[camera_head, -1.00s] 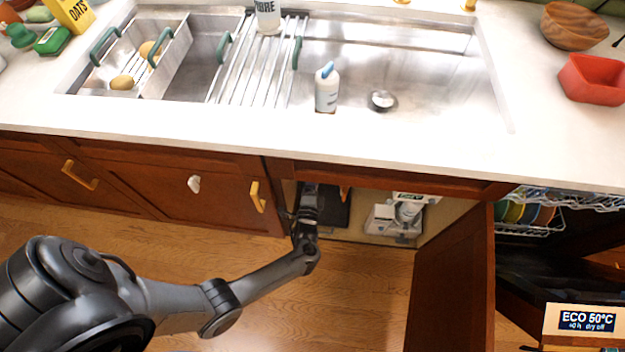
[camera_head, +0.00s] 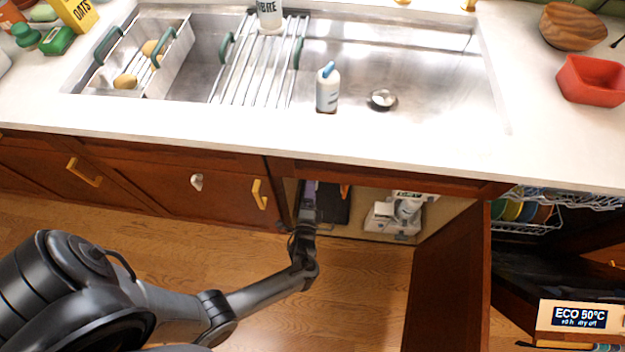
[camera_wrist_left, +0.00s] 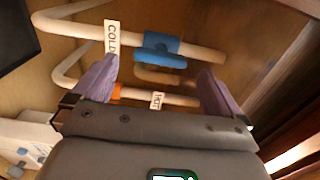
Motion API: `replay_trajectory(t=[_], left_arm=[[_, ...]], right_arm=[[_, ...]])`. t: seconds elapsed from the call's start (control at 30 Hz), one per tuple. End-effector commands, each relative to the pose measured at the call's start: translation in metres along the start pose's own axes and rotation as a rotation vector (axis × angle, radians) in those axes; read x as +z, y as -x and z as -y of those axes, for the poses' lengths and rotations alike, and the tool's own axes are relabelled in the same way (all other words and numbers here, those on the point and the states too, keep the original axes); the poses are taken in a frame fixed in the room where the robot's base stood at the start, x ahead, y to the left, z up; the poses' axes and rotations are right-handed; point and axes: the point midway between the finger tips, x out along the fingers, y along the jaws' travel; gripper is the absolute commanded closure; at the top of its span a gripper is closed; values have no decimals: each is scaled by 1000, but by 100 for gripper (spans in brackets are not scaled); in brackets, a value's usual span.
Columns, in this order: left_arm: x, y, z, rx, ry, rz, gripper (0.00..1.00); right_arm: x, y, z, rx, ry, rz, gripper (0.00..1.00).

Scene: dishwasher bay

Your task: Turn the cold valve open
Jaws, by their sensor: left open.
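The cold valve is a blue handle (camera_wrist_left: 165,47) on a pale pipe in the left wrist view, beside a tag reading COLD (camera_wrist_left: 111,38). My left gripper (camera_wrist_left: 159,68) is open and empty, with a purple finger to each side of the picture. The blue handle shows beyond the gap between the fingertips, and I see no contact. In the head view, my left gripper (camera_head: 309,192) reaches into the open cabinet under the sink, where the valve is hidden. My right gripper is not in view.
A second pipe with a HOT tag (camera_wrist_left: 157,100) and an orange part (camera_wrist_left: 117,92) runs behind the gripper. The open cabinet door (camera_head: 450,285) stands to the right. A white item (camera_head: 395,216) is in the cabinet. The open dishwasher (camera_head: 540,215) is farther right.

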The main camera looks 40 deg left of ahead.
Motion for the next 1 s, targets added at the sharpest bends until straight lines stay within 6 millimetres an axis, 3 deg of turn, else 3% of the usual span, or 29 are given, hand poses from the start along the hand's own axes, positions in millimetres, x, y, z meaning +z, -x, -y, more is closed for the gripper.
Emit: replay_trajectory(t=[0.2, 0.4, 1.0], left_arm=[[0, 35, 1, 1, 0, -1, 0], [0, 50, 1, -1, 0, 0, 0], [2, 50, 2, 12, 22, 5, 0]], right_arm=[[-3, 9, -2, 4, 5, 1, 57], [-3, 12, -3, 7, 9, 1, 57], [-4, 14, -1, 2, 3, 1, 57]])
